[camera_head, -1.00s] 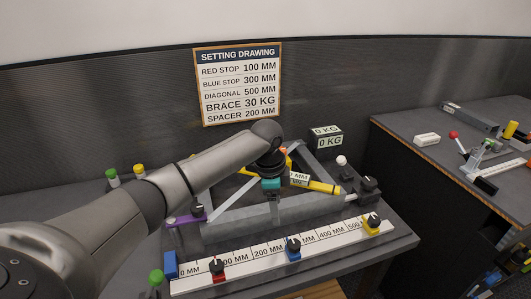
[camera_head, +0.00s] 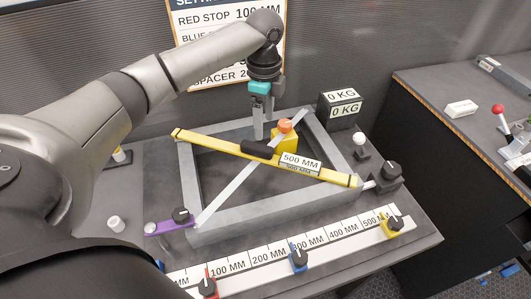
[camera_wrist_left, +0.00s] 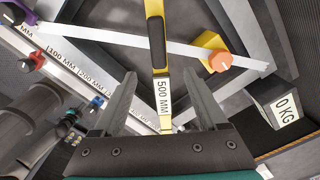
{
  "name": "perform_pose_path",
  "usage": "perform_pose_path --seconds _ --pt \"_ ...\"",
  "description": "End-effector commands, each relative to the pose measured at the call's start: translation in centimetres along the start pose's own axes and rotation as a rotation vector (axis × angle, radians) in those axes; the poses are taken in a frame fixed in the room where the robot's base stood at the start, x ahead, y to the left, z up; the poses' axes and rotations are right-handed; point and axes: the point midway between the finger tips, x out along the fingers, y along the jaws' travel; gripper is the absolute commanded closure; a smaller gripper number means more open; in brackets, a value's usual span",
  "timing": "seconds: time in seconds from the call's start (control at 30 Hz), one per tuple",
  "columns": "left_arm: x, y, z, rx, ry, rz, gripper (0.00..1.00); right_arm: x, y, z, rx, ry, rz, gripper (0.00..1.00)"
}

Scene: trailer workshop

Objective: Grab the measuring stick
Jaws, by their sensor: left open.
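The measuring stick (camera_head: 215,146) is a yellow bar with a black grip and a white 500 MM label. It lies slantwise across the grey frame (camera_head: 214,226) on the bench. It also shows in the left wrist view (camera_wrist_left: 154,8), running lengthwise between the fingers. My left gripper (camera_head: 262,130) is open and empty, with its fingers pointing down near the stick's black grip. In the left wrist view the two fingers (camera_wrist_left: 161,88) stand apart on either side of the 500 MM label. I see no contact with the stick. My right gripper is not in view.
A yellow block with an orange knob (camera_head: 285,127) sits close to the stick. A thin diagonal bar (camera_head: 226,192) crosses under it. A 0 KG box (camera_head: 340,109) stands behind. A marked rail (camera_head: 262,258) with red, blue and yellow stops runs along the front.

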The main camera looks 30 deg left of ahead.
Motion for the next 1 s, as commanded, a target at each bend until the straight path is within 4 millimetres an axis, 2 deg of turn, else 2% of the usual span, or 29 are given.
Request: perform_pose_path --seconds 0.03,0.13,0.43,0.7,1.0 --pt "1.3 0.1 0.0 -0.001 0.000 0.004 0.25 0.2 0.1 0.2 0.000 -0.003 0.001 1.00" --pt "3.1 0.1 0.0 -0.001 0.000 0.003 0.25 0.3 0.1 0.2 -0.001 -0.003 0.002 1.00" --pt "5.4 0.1 -0.2 -0.001 0.001 0.001 0.25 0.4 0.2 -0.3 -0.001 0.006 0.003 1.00" --pt "9.3 0.5 -0.5 -0.002 0.000 0.001 0.25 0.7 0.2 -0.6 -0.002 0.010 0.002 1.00" --pt "9.9 0.4 -0.5 -0.001 0.001 -0.002 0.25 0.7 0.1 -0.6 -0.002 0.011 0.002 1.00"
